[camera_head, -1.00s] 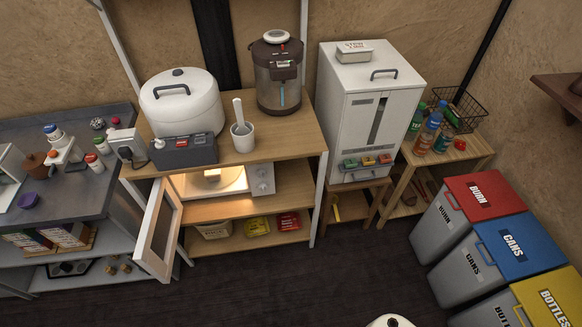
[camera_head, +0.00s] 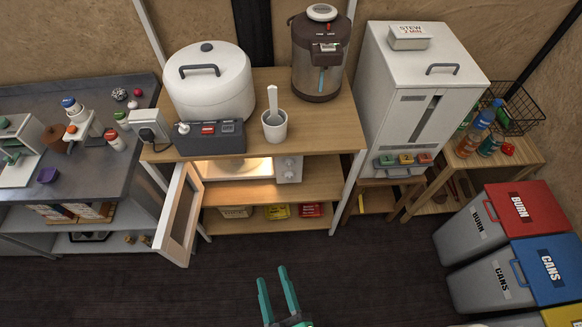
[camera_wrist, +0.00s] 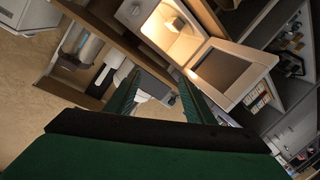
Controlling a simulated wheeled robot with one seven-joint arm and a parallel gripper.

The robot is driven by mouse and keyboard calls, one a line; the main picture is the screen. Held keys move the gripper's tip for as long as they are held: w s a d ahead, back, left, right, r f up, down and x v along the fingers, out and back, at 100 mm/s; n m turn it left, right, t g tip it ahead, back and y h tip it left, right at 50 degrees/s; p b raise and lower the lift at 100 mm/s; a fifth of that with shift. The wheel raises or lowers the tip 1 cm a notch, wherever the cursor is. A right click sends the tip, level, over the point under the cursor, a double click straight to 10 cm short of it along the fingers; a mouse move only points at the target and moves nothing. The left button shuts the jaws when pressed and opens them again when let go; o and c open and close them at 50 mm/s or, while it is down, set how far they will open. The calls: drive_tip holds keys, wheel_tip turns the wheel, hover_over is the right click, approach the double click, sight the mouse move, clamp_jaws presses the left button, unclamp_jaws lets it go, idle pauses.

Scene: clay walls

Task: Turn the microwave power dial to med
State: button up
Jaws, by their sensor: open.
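The white microwave sits on the shelf under the wooden counter, with its lit inside (camera_head: 238,168) showing and its door (camera_head: 180,215) swung open to the left. Its control panel (camera_head: 289,168) with small dials is right of the opening; the dial settings are too small to read. The wrist view shows the lit cavity (camera_wrist: 170,38) and the open door (camera_wrist: 222,70), tilted. My green gripper (camera_head: 273,277) is open and empty, low in the head view, in front of the shelf and apart from the microwave. Its fingers also show in the wrist view (camera_wrist: 156,92).
A rice cooker (camera_head: 208,85), a cup with a utensil (camera_head: 274,126) and a hot-water pot (camera_head: 320,60) stand on the counter above. A white dispenser (camera_head: 410,110) and bins (camera_head: 510,215) are to the right. The dark floor (camera_head: 360,260) before the shelf is clear.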

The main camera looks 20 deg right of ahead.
drive_tip(key=w+d+f+n, duration=0.3)
drive_tip(key=w+f+n, duration=0.1)
drive_tip(key=w, duration=0.1)
drive_tip(key=n+t+h, duration=0.1)
drive_tip(key=n+h, duration=0.1)
drive_tip(key=n, duration=1.1)
approach(289, 164)
drive_tip(key=w+d+f, duration=0.1)
drive_tip(key=w+f, duration=0.1)
drive_tip(key=w, duration=0.6)
drive_tip(key=shift+w+d, duration=0.2)
drive_tip(key=shift+d, duration=0.15)
drive_tip(key=shift+f, duration=0.1)
drive_tip(key=shift+w, duration=0.1)
drive_tip(key=c, duration=1.1)
